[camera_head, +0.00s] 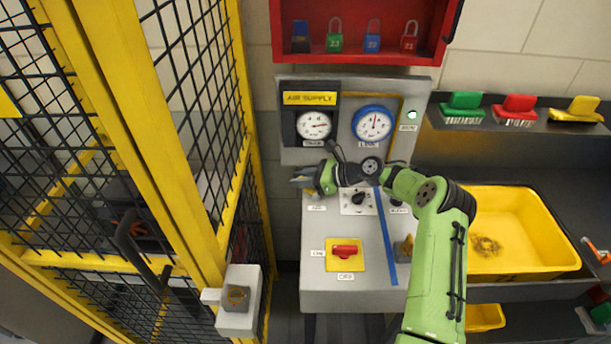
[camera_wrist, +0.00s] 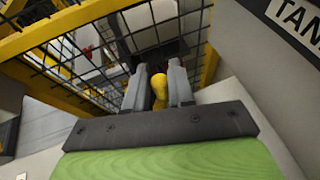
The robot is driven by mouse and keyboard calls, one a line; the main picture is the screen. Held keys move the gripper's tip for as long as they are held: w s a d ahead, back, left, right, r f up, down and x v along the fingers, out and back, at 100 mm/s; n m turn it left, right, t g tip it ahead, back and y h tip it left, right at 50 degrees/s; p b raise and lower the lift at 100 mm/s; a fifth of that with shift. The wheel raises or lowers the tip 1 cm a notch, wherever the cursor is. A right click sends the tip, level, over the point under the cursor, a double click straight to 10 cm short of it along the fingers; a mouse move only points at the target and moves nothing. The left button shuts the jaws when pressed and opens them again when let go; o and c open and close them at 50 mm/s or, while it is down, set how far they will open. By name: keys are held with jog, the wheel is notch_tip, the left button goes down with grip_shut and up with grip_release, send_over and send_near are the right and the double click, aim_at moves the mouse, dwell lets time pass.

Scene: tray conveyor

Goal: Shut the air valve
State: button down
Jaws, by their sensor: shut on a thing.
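The air supply panel (camera_head: 292,141) stands on the wall with two round gauges, a black one (camera_head: 313,125) and a blue one (camera_head: 373,123). Below, on the sloping grey console (camera_head: 325,285), a red handle (camera_head: 345,250) lies level across a yellow plate; its labels are too small to read. My gripper (camera_head: 300,181) is at the console's upper left edge, above and left of the red handle and apart from it. In the wrist view my gripper (camera_wrist: 160,80) is shut on a rounded yellow thing (camera_wrist: 160,88). I cannot tell whether this is a valve handle.
A yellow mesh fence (camera_head: 180,165) stands close on the left, with a grey box (camera_head: 238,300) on its post. A red padlock cabinet (camera_head: 360,60) hangs above. A yellow bin (camera_head: 515,215) and several brushes (camera_head: 515,105) are at the right.

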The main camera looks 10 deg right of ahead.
jog(key=shift+s+a+n+g+y+b, duration=0.35)
jog(key=shift+n+g+b, duration=0.25)
jog(key=shift+n+g, duration=0.5)
jog(key=shift+s+a+n+g+y+b, duration=0.1)
jog(key=shift+s+a+n+g+b, duration=0.1)
jog(key=shift+s+n+g+b, duration=0.65)
jog(key=shift+s+a+n+g+y+b, duration=0.1)
jog(key=shift+a+n+g+y+b, duration=0.25)
jog(key=shift+n+g, duration=0.95)
jog(key=shift+g, duration=0.35)
jog(key=c, duration=1)
grip_release()
jog(key=shift+a, duration=0.1)
jog(key=shift+c, duration=0.2)
